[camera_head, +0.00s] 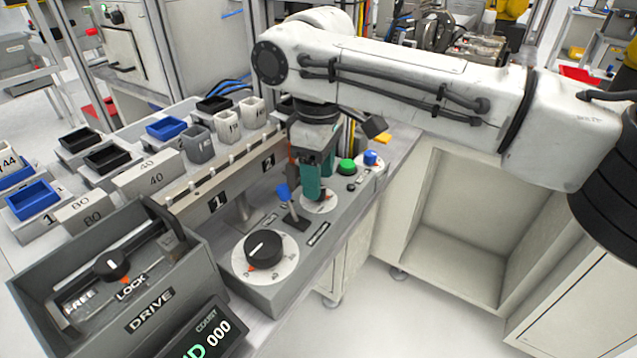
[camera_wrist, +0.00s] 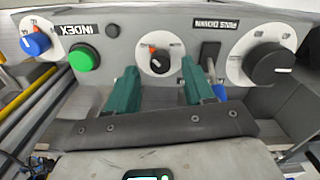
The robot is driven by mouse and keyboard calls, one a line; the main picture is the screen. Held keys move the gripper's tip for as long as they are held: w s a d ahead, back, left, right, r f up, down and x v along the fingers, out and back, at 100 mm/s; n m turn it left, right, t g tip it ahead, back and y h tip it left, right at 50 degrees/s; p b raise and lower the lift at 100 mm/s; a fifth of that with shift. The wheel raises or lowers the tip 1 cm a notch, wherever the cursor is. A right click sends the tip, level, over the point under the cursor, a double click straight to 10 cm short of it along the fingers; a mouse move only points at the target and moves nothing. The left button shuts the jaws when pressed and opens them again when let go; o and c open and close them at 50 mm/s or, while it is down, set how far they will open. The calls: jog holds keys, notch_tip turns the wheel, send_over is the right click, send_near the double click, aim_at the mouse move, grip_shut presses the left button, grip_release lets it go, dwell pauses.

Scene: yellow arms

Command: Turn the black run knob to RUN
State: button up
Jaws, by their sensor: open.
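A small black knob (camera_wrist: 160,61) sits on a white round dial plate in the wrist view, with an orange mark on its face and small lettering around it too small to read. My gripper (camera_wrist: 158,70) is open, its two green fingers apart on either side of the knob, with visible gaps and no clear contact. In the head view my gripper (camera_head: 316,178) points down over the white dial plate (camera_head: 320,206), and the fingers hide the knob there.
A large black dial (camera_head: 264,250) and a blue-tipped lever (camera_head: 284,192) stand on the near side of the grey panel. A green button (camera_head: 346,166) and a blue knob (camera_head: 370,157) are on the far side. The DRIVE lever box (camera_head: 150,322) is at lower left.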

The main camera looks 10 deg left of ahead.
jog(key=shift+f, duration=1.1)
jog(key=shift+c, duration=0.5)
grip_shut()
